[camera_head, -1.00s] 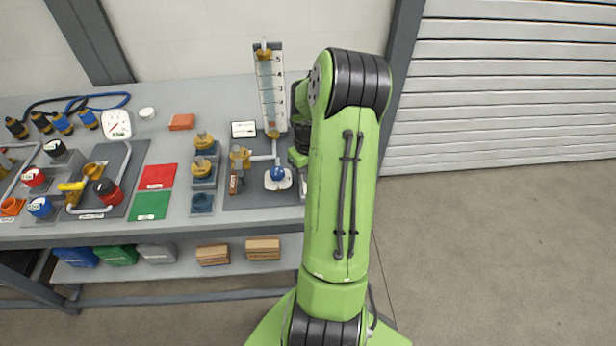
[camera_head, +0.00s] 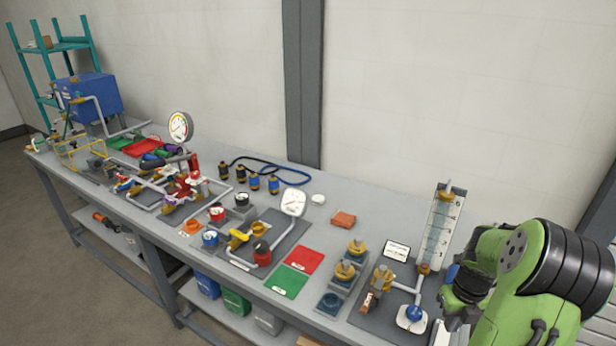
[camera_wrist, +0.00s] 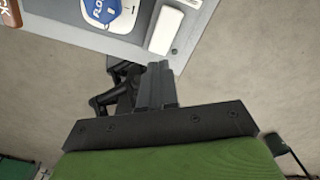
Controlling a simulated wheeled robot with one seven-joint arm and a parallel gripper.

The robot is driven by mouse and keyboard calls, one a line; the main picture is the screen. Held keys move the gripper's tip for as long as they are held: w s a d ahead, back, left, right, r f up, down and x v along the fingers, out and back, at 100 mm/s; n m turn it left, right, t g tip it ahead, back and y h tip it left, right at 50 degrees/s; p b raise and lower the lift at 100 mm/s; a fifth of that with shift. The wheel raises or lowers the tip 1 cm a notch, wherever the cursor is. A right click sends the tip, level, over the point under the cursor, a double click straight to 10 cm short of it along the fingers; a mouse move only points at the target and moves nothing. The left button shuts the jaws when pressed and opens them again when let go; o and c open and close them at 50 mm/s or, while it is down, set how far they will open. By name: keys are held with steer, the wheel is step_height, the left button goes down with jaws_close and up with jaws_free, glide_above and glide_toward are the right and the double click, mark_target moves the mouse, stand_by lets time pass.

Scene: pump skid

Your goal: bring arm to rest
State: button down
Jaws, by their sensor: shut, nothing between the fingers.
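My green arm (camera_head: 560,290) is folded at the right edge of the head view, beside the right end of the workbench (camera_head: 385,200). Its dark wrist parts hang close to the bench's right end there; the fingertips are not clear in that view. In the wrist view my gripper (camera_wrist: 158,88) has its two dark fingers together with nothing between them. They point towards the bench edge, with bare floor around.
A blue knob (camera_head: 414,313) on a white base stands near the bench's right end, close to my arm. A tall flow gauge (camera_head: 441,228) stands behind it. A white block (camera_wrist: 165,30) lies near the bench edge. Open floor (camera_wrist: 240,60) lies right of the bench.

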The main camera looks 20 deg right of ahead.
steer(key=w+a+r+n+t+h, duration=0.2)
steer(key=a+r+n, duration=1.35)
steer(key=n, duration=0.25)
steer(key=s+a+r+n+t+y, duration=0.1)
steer(key=s+a+n, duration=0.4)
steer(key=n, duration=0.6)
steer(key=s+a+r+n+t+y, duration=0.1)
steer(key=s+a+n, duration=0.4)
steer(key=a+n, duration=0.5)
step_height(320, 180, up, 2)
steer(key=shift+s+r+n+t, duration=0.15)
steer(key=shift+s+n+t, duration=0.25)
steer(key=shift+t, duration=0.4)
steer(key=shift+a, duration=0.1)
